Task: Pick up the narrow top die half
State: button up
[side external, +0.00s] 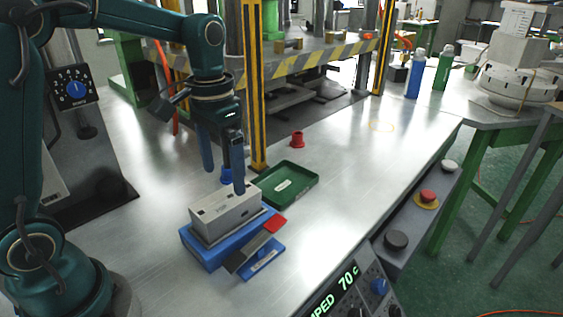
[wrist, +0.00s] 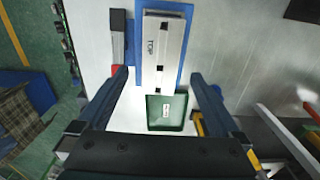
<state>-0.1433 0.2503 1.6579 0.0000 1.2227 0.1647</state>
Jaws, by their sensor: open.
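The narrow top die half (side external: 226,212) is a long light-grey block marked TOP. It lies flat in a blue holder (side external: 203,254) on the metal bench. In the wrist view the die half (wrist: 163,52) runs up and down the picture, with small dark square recesses along its top and the blue holder (wrist: 139,62) around it. My gripper (side external: 223,180) is open and empty, pointing down above the die half. In the wrist view its fingers (wrist: 160,78) stand wide apart, one on each side of the block. The fingers appear clear of it.
A green tray (side external: 314,181) lies just behind the holder. A grey bar with a red end (side external: 249,252) rests at the holder's front. A small red part (side external: 297,139) and a striped press post (side external: 257,120) stand behind.

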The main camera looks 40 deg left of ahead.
aim_at(225, 198)
jog(key=shift+f, duration=2.7)
grip_shut()
jog(key=shift+r, duration=0.1)
